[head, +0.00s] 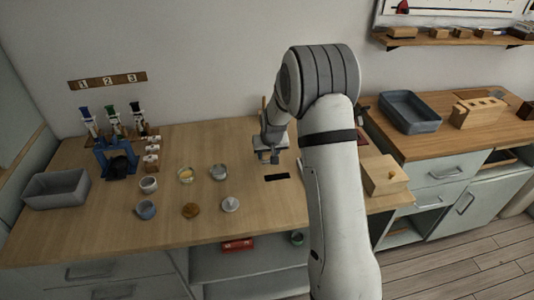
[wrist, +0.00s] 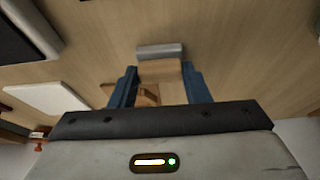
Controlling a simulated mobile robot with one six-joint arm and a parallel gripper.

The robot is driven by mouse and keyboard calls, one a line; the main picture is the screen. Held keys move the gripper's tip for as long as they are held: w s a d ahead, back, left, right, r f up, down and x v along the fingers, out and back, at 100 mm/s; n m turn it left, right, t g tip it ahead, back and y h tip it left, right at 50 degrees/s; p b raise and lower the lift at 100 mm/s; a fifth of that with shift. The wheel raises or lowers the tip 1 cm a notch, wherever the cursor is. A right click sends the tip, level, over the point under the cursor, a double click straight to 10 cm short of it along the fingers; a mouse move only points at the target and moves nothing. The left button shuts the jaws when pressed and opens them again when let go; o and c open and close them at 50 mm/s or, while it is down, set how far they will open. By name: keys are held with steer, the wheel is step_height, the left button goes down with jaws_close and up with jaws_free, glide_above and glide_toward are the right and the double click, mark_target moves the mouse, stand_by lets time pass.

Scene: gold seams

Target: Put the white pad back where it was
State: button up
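A flat white pad (wrist: 45,98) lies on the wooden worktop at the left of the wrist view. In the head view, a pale patch behind my gripper may be the same pad, but the arm partly hides it. My gripper (head: 268,157) is low over the worktop, behind a small black rectangle (head: 277,177). In the wrist view its blue fingers (wrist: 160,72) are on either side of a small wooden piece with a grey end (wrist: 160,51). The piece fills the gap and appears gripped. The pad is apart from the fingers.
Small cups and lids, including a white lid (head: 230,204), stand left of my gripper. A grey bin (head: 57,188) and a blue rack (head: 117,160) are farther left. A wooden box (head: 384,176) is at the right. The front middle worktop is clear.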

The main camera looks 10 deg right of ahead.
steer(key=o, duration=0.4)
steer(key=shift+c, duration=0.2)
steer(key=shift+r, duration=0.4)
steer(key=v, duration=1.1)
steer(key=s+r+g, duration=0.1)
steer(key=s+r, duration=0.2)
steer(key=s, duration=1.3)
steer(key=s+r+g, duration=0.1)
steer(key=s+r, duration=0.3)
steer(key=s, duration=1.3)
steer(key=shift+a, duration=0.15)
